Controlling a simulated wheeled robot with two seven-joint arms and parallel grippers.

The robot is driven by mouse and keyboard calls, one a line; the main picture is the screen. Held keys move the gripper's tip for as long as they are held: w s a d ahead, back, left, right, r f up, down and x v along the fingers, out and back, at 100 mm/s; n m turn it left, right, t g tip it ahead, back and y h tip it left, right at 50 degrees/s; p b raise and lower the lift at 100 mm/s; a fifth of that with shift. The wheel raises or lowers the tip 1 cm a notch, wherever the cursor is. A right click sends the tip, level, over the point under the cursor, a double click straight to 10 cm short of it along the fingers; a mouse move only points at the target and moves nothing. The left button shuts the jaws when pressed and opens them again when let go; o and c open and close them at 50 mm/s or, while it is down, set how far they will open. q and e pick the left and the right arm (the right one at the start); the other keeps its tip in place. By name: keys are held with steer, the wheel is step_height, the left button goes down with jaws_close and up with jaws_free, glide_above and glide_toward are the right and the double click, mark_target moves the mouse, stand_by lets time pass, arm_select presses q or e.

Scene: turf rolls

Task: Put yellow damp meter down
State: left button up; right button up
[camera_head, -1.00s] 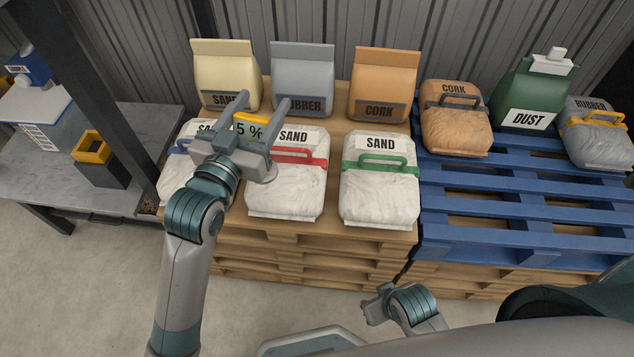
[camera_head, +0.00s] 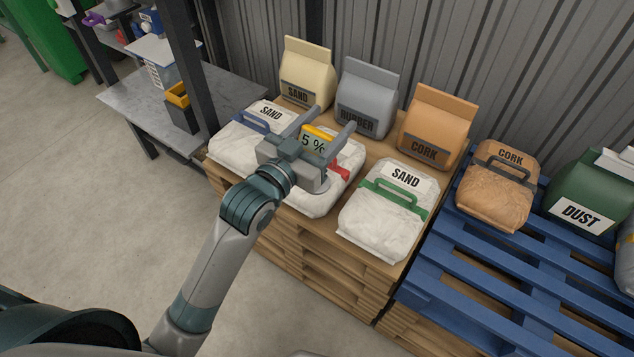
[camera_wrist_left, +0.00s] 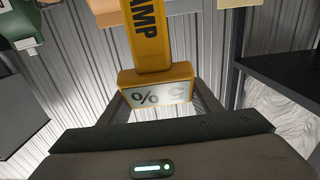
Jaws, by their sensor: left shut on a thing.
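The yellow damp meter (camera_head: 318,133) is held in my left gripper (camera_head: 326,127), above the white sand bags; its display reads 5 %. In the left wrist view the meter (camera_wrist_left: 148,40) is a yellow body with dark lettering ending in "AMP", and its display appears upside down. The jaws of the left gripper (camera_wrist_left: 160,128) are closed about it. The meter's far end is hidden in the head view. My right gripper is out of view.
White sand bags (camera_head: 387,215) lie on the wooden pallets, with upright sand, rubber and cork bags behind. A blue pallet (camera_head: 470,265) stands at right. The floor at left is clear.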

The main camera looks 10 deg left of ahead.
arm_select(q)
steer(key=shift+s, duration=0.1)
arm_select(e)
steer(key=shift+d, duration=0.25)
